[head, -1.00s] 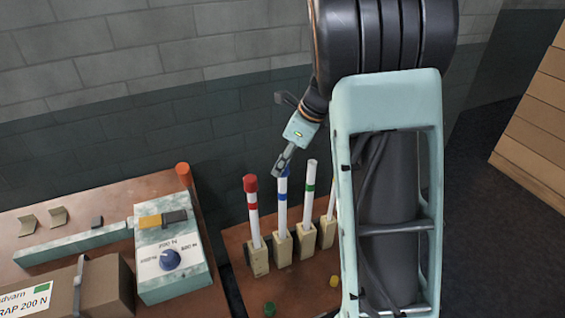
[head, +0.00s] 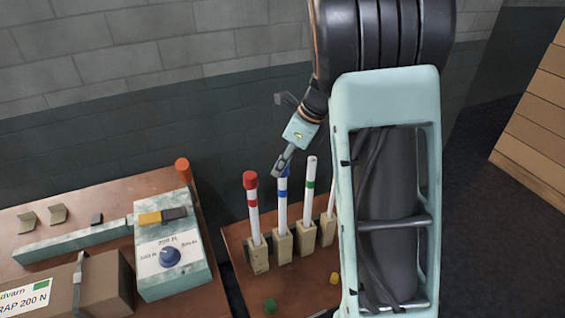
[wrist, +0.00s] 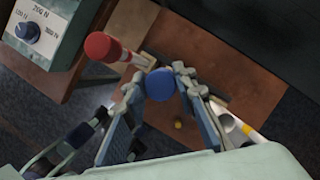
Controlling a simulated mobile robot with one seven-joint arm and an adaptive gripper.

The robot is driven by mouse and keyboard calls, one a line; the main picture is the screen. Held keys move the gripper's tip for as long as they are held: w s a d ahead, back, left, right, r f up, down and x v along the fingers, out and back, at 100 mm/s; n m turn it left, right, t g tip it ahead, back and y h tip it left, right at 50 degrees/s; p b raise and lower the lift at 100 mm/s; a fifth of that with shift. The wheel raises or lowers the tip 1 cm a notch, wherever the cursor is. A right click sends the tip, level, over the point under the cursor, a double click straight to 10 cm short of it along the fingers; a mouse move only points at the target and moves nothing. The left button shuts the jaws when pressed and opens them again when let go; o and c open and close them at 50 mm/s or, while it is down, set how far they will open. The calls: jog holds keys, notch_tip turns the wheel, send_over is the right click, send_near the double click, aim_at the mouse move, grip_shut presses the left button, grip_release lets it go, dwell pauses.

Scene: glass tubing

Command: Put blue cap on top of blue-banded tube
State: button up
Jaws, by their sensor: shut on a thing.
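The blue-banded tube (head: 282,214) stands upright in a wooden block, second from the left in the row. My gripper (head: 282,170) is at its top end, shut on the blue cap (wrist: 160,84), which shows round between the fingertips in the wrist view. In the head view only a bit of blue shows under the fingertips, at the tube's upper end. The cap is in line with the tube and looks in contact with it, but the fingers hide whether it is fully seated.
A red-capped tube (head: 251,205) stands close on the left and a green-banded tube (head: 310,190) on the right; another tube is partly behind my arm. A green cap (head: 269,305) and a yellow cap (head: 334,280) lie on the table. A dial box (head: 172,262) stands left.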

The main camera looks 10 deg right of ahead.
jog(key=o, duration=0.8)
jog(key=shift+o, duration=0.6)
jog(key=o, duration=0.5)
jog(key=shift+c, duration=0.2)
jog(key=shift+r, duration=0.1)
jog(key=shift+r+p, duration=3.55)
jog(key=shift+r, duration=0.4)
